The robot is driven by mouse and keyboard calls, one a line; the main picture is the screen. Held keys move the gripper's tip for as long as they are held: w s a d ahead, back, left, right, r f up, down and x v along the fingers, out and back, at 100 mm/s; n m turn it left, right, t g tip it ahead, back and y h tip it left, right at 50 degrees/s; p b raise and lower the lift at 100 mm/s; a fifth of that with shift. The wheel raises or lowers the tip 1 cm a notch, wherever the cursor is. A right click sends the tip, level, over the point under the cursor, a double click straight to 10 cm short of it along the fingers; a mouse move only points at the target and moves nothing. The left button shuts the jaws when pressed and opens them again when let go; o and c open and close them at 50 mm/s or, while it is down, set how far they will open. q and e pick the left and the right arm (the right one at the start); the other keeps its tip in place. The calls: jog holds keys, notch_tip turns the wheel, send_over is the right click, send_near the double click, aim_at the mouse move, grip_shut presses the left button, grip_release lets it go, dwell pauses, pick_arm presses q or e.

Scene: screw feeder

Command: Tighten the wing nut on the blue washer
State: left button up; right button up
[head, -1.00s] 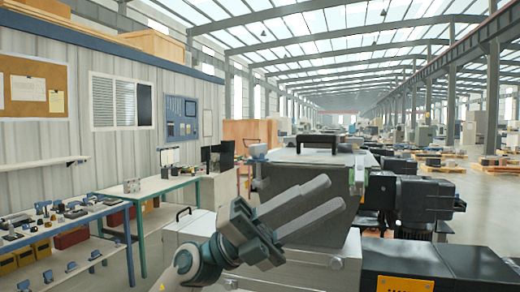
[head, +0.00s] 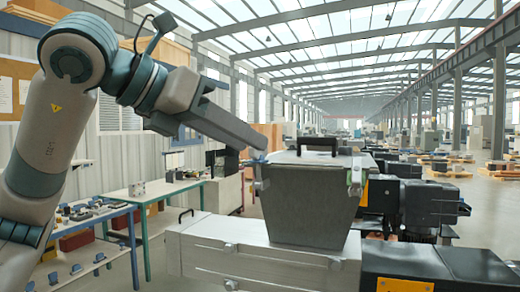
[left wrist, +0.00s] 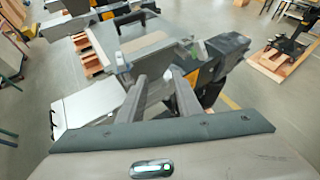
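The grey hopper (head: 308,205) of the screw feeder stands closed, with a black handle (head: 317,143) on its lid. A small bluish fastener (head: 257,160) sits at the hopper's upper left edge; its wings and washer are too small to tell apart. A pale fastener (head: 355,175) is at the right edge. My left gripper (head: 262,147) reaches in from the upper left, its fingertips close to the bluish fastener; contact cannot be told. In the left wrist view its two fingers (left wrist: 157,82) stand apart in front of the hopper, with nothing visibly held. My right gripper is out of view.
The feeder's pale metal base (head: 205,245) lies below the hopper, and a dark motor unit (head: 430,205) stands to the right. A green-framed table (head: 150,190) and a blue shelf with small parts (head: 95,215) are at left.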

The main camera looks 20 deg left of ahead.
aim_at(258, 154)
pick_arm(q)
jog(key=s+a+r+n+t+y, duration=0.1)
jog(key=a+r+n+y, duration=0.1)
jog(key=a, duration=0.4)
notch_tip(258, 154, up, 2)
jog(key=shift+s+r+t+y, duration=0.1)
jog(key=shift+s+t+y, duration=0.3)
jog(key=shift+y, duration=0.1)
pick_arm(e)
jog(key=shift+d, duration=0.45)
pick_arm(q)
jog(key=shift+w, duration=0.1)
